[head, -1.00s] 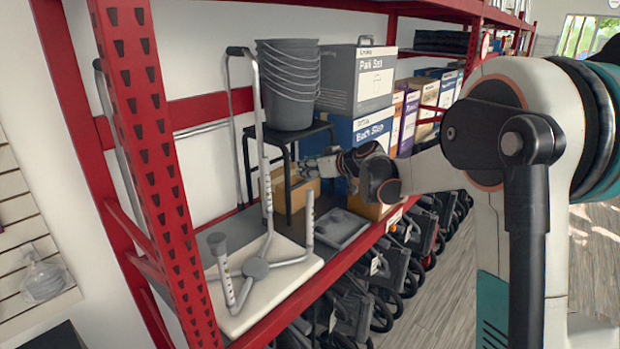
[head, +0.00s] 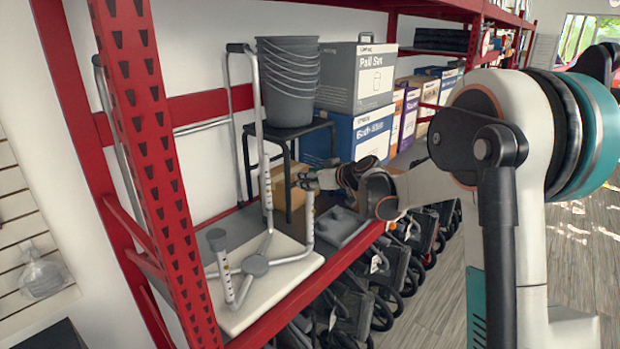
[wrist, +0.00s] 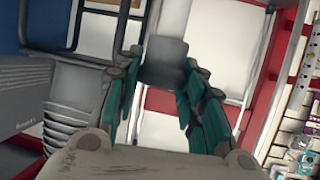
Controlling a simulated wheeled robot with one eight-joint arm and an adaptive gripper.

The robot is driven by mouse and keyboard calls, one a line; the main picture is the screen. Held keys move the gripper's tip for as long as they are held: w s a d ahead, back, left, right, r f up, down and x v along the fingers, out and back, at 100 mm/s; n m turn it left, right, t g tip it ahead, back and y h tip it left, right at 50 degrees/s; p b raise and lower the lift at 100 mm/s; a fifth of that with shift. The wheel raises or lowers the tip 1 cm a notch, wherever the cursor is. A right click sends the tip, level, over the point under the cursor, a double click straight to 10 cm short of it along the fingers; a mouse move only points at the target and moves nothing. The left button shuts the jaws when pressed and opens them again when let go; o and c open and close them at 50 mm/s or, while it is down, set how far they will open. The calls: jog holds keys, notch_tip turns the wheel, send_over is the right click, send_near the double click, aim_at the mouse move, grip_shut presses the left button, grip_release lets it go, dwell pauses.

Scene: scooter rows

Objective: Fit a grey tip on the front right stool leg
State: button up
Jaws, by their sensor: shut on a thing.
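The near left leg wears a grey tip (head: 216,238). The front right leg (head: 309,225) stands upright, its top end at my gripper (head: 311,181). In the wrist view my gripper (wrist: 163,78) is shut on a grey tip (wrist: 166,52), held between its teal fingers. The held tip is too small in the head view to tell whether it touches the leg end. The leg is not discernible in the wrist view.
A black step stool (head: 287,140) carrying grey pails (head: 288,85) stands behind my gripper. Boxes (head: 358,132) fill the shelf to the right. A red upright post (head: 150,150) stands at the left. A grey tray (head: 342,228) lies just right of the board.

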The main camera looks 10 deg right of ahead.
jog(key=o, duration=1)
jog(key=shift+c, duration=0.2)
jog(key=shift+r+p, duration=0.3)
jog(key=shift+p, duration=0.1)
jog(key=v, duration=1.2)
jog(key=shift+r, duration=0.2)
